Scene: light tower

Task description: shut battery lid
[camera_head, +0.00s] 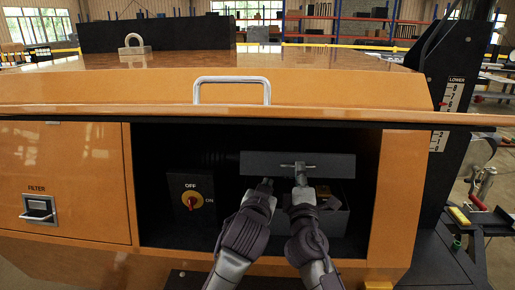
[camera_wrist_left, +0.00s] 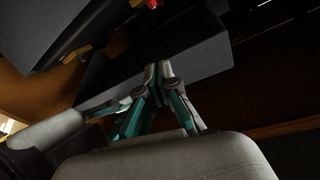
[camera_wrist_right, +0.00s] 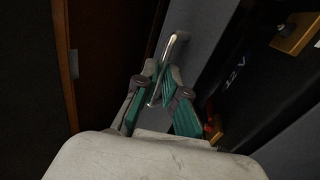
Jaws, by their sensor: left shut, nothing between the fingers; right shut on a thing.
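The battery lid (camera_head: 335,165) is a dark grey panel in the open bay. It stands raised above the grey battery box (camera_head: 336,224), whose inside partly shows below it. My right gripper (camera_head: 299,176) is shut on the lid's metal handle (camera_head: 298,165). In the right wrist view the silver handle (camera_wrist_right: 179,40) rises from between the fingers (camera_wrist_right: 160,88), against the grey lid (camera_wrist_right: 207,38). My left gripper (camera_head: 265,184) is shut and empty, lower and just left of the right one. In the left wrist view its fingertips (camera_wrist_left: 158,70) are close to a grey panel (camera_wrist_left: 205,60); contact is unclear.
A red and yellow rotary switch (camera_head: 192,200) marked OFF and ON is left of the box. The orange cabinet's top edge (camera_head: 340,105) overhangs the bay, with a metal handle (camera_head: 232,80) above. The filter drawer (camera_head: 60,190) is left; an orange post (camera_head: 392,200) bounds the right.

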